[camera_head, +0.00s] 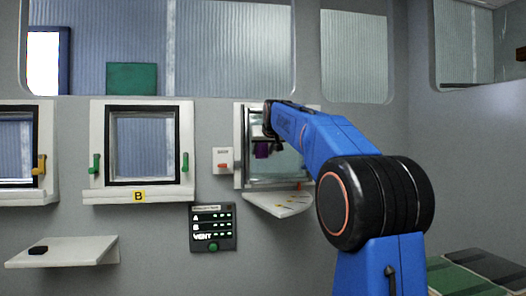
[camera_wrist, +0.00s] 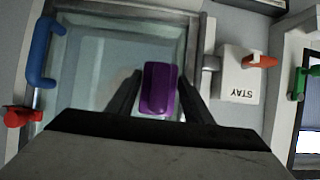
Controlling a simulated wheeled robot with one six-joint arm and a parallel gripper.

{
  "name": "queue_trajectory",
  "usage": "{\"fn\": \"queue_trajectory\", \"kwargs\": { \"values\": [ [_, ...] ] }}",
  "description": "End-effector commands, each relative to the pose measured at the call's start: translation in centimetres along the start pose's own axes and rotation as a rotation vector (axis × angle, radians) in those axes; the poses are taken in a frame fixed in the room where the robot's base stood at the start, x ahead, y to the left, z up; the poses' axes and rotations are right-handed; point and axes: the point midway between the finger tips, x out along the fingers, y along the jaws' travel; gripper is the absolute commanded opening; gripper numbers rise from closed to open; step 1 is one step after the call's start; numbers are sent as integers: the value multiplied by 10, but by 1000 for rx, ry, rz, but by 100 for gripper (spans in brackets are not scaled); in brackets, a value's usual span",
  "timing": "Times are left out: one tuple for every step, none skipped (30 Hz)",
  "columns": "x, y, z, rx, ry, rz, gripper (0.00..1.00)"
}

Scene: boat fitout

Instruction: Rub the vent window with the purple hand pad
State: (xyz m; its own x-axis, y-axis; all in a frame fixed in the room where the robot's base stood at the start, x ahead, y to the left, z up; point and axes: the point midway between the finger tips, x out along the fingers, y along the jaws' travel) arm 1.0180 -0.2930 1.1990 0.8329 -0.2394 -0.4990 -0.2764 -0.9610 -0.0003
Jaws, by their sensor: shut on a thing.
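The vent window (camera_head: 288,166) is a pale-framed glass pane on the wall, partly hidden behind my blue arm. In the wrist view its greyish glass (camera_wrist: 95,75) fills the left and middle, with a blue handle (camera_wrist: 42,52) and a red catch (camera_wrist: 22,117) at its left side. My gripper (camera_wrist: 159,78) is shut on the purple hand pad (camera_wrist: 159,92), which sits between the two dark fingers. In the head view the pad (camera_head: 261,150) shows small and dark in front of the window. I cannot tell whether it touches the glass.
A white STAY box with an orange lever (camera_wrist: 240,75) is beside the vent window. Window B (camera_head: 143,150) is further left. A small shelf (camera_head: 280,203) juts out below the vent window; a panel labelled VENT (camera_head: 212,226) hangs lower left.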

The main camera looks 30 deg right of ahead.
Motion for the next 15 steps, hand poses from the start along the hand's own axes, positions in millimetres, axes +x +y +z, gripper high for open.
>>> {"fn": "queue_trajectory", "kwargs": {
  "values": [
    [1, 0, -1, 0, 0, 0, 28],
    [1, 0, -1, 0, 1, 0, 28],
    [2, 0, -1, 0, 1, 0, 28],
    [2, 0, -2, 0, 1, 0, 28],
    [2, 0, -2, 0, 1, 0, 28],
    [3, 0, -2, 0, 1, 0, 28],
    [3, 0, -2, 0, 1, 0, 28],
    [4, 0, -3, 0, 1, 0, 28],
    [4, 0, -3, 0, 0, 0, 28],
    [5, 0, -3, 0, 0, 0, 28],
    [5, 0, -3, 0, 0, 0, 28],
    [6, 0, -4, 0, 0, 0, 28],
    [6, 0, -4, 0, 0, 0, 28],
    [7, 0, -4, 0, 0, 0, 28],
    [7, 0, -4, 0, 0, 0, 28]
  ]
}}
